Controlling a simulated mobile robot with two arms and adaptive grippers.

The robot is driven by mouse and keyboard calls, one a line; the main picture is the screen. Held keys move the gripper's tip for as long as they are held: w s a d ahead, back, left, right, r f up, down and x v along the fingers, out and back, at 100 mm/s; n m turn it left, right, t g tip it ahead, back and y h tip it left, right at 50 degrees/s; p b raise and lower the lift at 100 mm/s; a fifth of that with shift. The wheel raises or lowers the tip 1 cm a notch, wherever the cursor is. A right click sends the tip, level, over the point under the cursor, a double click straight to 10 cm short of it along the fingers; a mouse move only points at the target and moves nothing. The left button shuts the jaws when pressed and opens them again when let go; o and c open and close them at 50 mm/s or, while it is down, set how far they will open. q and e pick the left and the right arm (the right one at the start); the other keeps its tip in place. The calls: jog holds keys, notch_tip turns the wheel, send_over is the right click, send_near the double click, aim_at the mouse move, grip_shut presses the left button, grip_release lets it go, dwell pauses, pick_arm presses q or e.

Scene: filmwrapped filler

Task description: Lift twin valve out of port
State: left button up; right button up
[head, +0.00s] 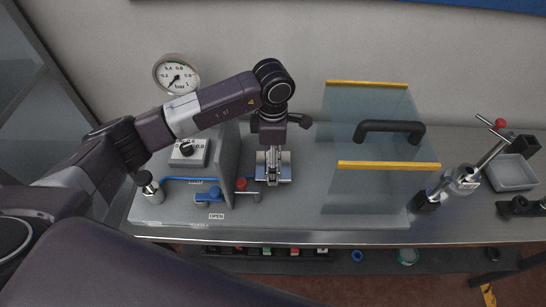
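My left arm reaches in from the left, and its gripper (272,172) points down over the middle of the grey machine top. Silver metal parts show at and around the fingertips, and I cannot tell fingers from fitting there. Whether the gripper is open or shut on something is unclear. Just left of it are a blue-handled valve (208,196) and a red-knobbed valve (241,184) by a blue pipe. I cannot tell which part is the twin valve; the port is not clearly visible. My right gripper is not in view.
A clear guard with yellow edges (388,165) and a black handle (390,129) stands right of the gripper. A pressure gauge (176,74) is behind my arm. A metal fitting with a red-tipped lever (465,178) and a grey tray (511,172) are at far right.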

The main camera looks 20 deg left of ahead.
pick_arm(q)
jog(key=shift+f, duration=0.3)
jog(key=c, duration=2.2)
jog(key=shift+w+r, duration=0.1)
jog(key=shift+r, duration=0.05)
jog(key=shift+c, duration=0.6)
